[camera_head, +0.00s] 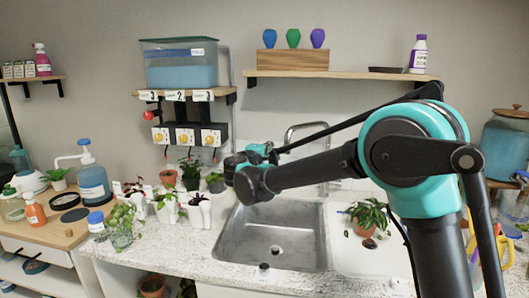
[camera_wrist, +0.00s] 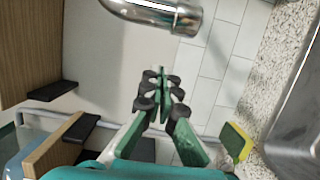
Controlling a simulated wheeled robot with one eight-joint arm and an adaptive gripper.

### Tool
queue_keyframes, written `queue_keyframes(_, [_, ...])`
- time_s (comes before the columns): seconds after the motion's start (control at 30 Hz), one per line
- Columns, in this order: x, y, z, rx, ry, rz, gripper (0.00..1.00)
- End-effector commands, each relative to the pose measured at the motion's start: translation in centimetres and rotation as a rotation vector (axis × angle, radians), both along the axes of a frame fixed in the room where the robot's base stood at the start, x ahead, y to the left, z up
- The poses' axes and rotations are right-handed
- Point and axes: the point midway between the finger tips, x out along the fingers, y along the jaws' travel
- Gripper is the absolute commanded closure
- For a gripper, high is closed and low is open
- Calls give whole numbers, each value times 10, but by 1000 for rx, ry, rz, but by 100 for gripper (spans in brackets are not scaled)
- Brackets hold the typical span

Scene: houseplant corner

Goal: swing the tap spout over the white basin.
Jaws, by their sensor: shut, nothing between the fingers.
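The chrome tap (camera_head: 290,131) stands behind the sinks. Its arched spout reaches left, over the back of the steel basin (camera_head: 232,240), and my arm hides part of it. The white basin (camera_head: 345,262) is to the right of the steel one. In the wrist view, the spout (camera_wrist: 160,13) crosses the top of the picture, and the steel basin (camera_wrist: 302,115) shows at the right edge. My gripper (camera_wrist: 161,78) is shut and empty, its fingertips just below the spout in the picture and apart from it.
A leafy plant (camera_head: 368,216) is in the white basin. Several potted plants (camera_head: 190,178) crowd the counter left of the steel basin. The dispenser with a blue tank (camera_head: 180,68) hangs above them. A wooden shelf (camera_head: 340,79) is above the tap.

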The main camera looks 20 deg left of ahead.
Motion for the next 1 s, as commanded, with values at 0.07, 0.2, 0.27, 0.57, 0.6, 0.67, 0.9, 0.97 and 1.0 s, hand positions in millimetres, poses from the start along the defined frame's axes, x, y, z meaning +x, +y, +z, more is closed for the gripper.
queue_keyframes(0.07, [-2,-11,0,0,0,0,100])
queue_keyframes(0.2, [-8,-27,0,0,0,1,100])
queue_keyframes(0.27, [-10,-31,0,0,0,1,100])
queue_keyframes(0.57, [-13,-38,0,0,0,1,100])
queue_keyframes(0.6, [-13,-38,0,0,0,1,100])
queue_keyframes(0.67, [-13,-38,0,0,0,1,100])
queue_keyframes(0.9, [-14,-41,0,0,0,11,100])
queue_keyframes(0.97, [-16,-43,0,0,0,21,100])
queue_keyframes(1.0, [-17,-46,0,0,0,32,100])
